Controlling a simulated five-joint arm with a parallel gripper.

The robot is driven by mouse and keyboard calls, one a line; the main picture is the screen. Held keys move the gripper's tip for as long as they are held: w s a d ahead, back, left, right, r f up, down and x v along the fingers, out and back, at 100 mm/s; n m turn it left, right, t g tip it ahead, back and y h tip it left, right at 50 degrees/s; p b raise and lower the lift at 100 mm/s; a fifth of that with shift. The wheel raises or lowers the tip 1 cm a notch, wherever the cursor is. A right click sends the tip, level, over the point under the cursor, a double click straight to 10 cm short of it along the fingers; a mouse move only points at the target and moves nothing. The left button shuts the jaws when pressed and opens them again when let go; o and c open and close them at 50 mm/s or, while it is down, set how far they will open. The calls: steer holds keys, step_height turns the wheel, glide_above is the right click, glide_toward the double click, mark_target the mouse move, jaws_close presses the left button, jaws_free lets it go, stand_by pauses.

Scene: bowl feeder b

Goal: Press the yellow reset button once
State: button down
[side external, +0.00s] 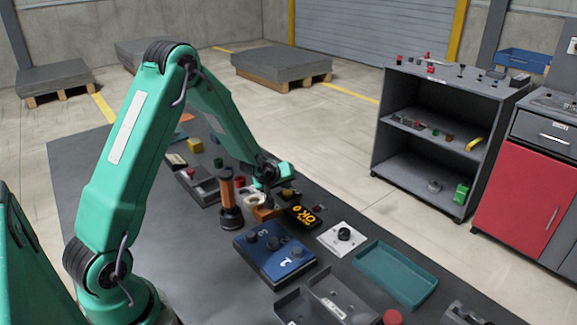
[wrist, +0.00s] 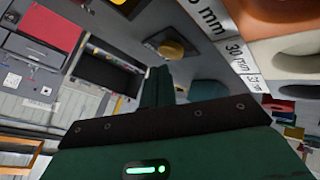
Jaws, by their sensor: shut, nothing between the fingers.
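My gripper (side external: 284,176) is shut and empty, close to the button. In the wrist view its dark green finger (wrist: 157,80) points up the picture towards the button's side. A gap seems to remain between finger and cap, but I cannot tell its size.

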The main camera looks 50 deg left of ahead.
mark_target(286, 195)
steer(key=shift+r, duration=0.1)
steer(key=shift+r, duration=2.45)
steer(key=shift+d+r, duration=0.1)
steer(key=shift+r, duration=0.05)
steer(key=s+d+r+m+g+h, duration=0.15)
steer(key=s+d+r+m, duration=0.45)
steer(key=s+d+r, duration=0.6)
steer(key=s+d+r+m+g, duration=0.1)
steer(key=s+d+r+m, duration=0.1)
steer(key=s, duration=0.7)
steer(key=s+d+r+m+h, duration=0.1)
steer(key=s+d+r+m, duration=0.1)
steer(key=s, duration=0.6)
steer(key=shift+s+d+r+m+g, duration=0.4)
steer(key=shift+r+m, duration=0.1)
steer(key=shift+m, duration=0.4)
